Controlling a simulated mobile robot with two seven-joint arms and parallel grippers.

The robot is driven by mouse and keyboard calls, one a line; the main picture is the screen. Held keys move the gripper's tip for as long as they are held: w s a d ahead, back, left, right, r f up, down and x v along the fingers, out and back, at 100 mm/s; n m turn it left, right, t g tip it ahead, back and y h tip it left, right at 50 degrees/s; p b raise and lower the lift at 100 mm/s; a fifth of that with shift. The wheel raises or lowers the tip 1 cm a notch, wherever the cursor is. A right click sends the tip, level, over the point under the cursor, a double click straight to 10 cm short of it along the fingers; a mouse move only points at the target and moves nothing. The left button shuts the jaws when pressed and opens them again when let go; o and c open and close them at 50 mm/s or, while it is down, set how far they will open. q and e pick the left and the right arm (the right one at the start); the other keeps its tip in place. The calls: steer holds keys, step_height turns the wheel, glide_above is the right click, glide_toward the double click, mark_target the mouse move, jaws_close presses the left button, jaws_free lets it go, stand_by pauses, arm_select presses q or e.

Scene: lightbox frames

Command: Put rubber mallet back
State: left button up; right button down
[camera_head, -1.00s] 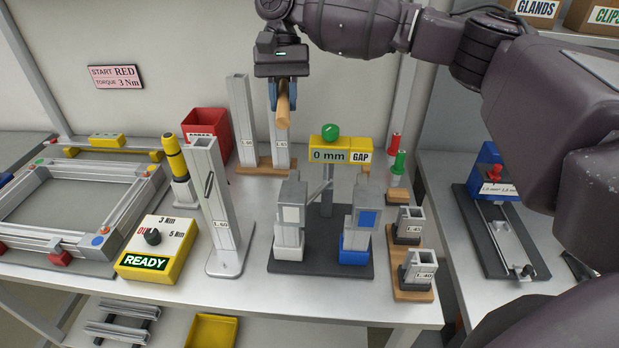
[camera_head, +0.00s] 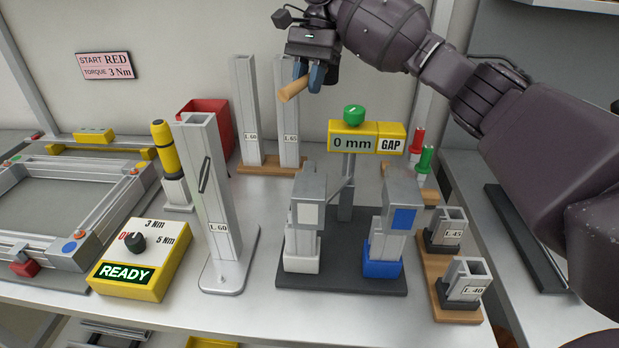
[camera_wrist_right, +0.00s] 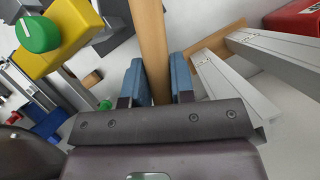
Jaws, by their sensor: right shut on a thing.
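My right gripper (camera_head: 308,75) is raised in the air above the back of the bench, near the tops of the tall metal profiles. Its blue fingers are shut on a tan wooden handle (camera_head: 291,92), which sticks out toward the lower left. In the right wrist view the handle (camera_wrist_right: 152,45) runs up between the two blue fingers (camera_wrist_right: 158,82). The mallet's head cannot be made out in either view. My left gripper is not in view.
A single profile (camera_head: 207,190) stands in front. A red bin (camera_head: 215,118), a yellow torque box (camera_head: 140,258) and short profiles (camera_head: 463,278) surround the bench middle.

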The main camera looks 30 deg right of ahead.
step_height(320, 180, down, 17)
steer(key=b, duration=0.4)
steer(key=shift+f, duration=0.2)
steer(key=shift+f+b, duration=0.35)
steer(key=shift+f, duration=0.05)
step_height(320, 180, down, 5)
steer(key=shift+f+b, duration=0.1)
steer(key=shift+b, duration=0.65)
steer(key=shift+f, duration=0.2)
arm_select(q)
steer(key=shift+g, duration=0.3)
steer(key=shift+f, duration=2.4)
arm_select(e)
steer(key=shift+r, duration=0.2)
steer(key=shift+f, duration=0.1)
steer(key=c, duration=1)
jaws_free()
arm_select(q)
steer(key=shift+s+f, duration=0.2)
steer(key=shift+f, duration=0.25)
arm_select(e)
steer(key=shift+o, duration=0.2)
steer(key=shift+f, duration=0.1)
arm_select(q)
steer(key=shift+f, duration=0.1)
